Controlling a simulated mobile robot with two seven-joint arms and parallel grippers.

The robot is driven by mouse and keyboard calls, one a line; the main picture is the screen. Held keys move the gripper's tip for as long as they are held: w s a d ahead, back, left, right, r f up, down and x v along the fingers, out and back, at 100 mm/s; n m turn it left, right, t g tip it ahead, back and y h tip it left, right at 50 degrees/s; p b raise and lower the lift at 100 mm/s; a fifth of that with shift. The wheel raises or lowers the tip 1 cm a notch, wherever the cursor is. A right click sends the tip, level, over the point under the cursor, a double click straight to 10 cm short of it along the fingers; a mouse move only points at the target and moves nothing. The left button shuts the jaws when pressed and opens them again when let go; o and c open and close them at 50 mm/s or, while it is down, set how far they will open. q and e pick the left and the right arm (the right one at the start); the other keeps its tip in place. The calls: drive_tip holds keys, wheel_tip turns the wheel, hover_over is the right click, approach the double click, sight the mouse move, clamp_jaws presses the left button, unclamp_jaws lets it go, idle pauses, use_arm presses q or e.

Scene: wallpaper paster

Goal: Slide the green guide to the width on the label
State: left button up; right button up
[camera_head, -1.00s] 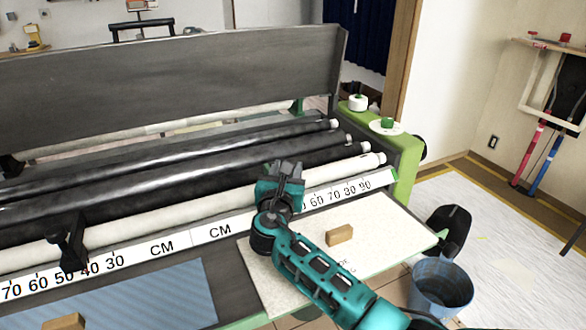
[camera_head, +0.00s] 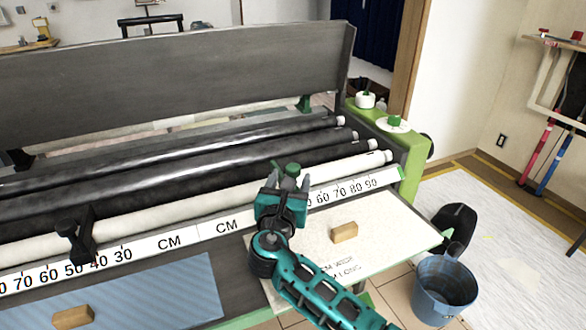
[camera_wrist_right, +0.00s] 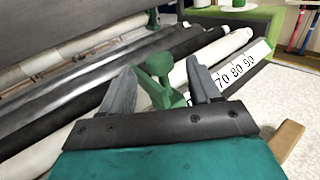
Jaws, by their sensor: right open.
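The green guide (camera_wrist_right: 160,75) shows in the right wrist view as a post with a round knob, between the two fingers of my right gripper (camera_wrist_right: 163,82). In the head view the knob of the green guide (camera_head: 292,170) shows between the fingertips. My right gripper (camera_head: 289,180) is open around it, with a gap visible to the fingers in the wrist view. The white ruler (camera_head: 340,190) runs along the machine's front edge. The label (camera_head: 336,270) is printed on the white sheet, partly behind my right arm; its small text is unreadable. My left gripper does not show.
A wooden block (camera_head: 344,232) lies on the white sheet (camera_head: 400,235). Another wooden block (camera_head: 73,316) lies on blue striped paper (camera_head: 150,295). A black guide (camera_head: 75,240) stands at the left ruler. A blue bucket (camera_head: 443,290) stands on the floor at right.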

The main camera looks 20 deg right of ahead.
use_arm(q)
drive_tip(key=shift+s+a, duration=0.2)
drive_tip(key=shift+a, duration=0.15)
use_arm(e)
drive_tip(key=v, duration=0.7)
drive_tip(key=shift+s, duration=0.3)
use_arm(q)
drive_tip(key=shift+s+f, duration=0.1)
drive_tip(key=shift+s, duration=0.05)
use_arm(e)
drive_tip(key=shift+a, duration=0.25)
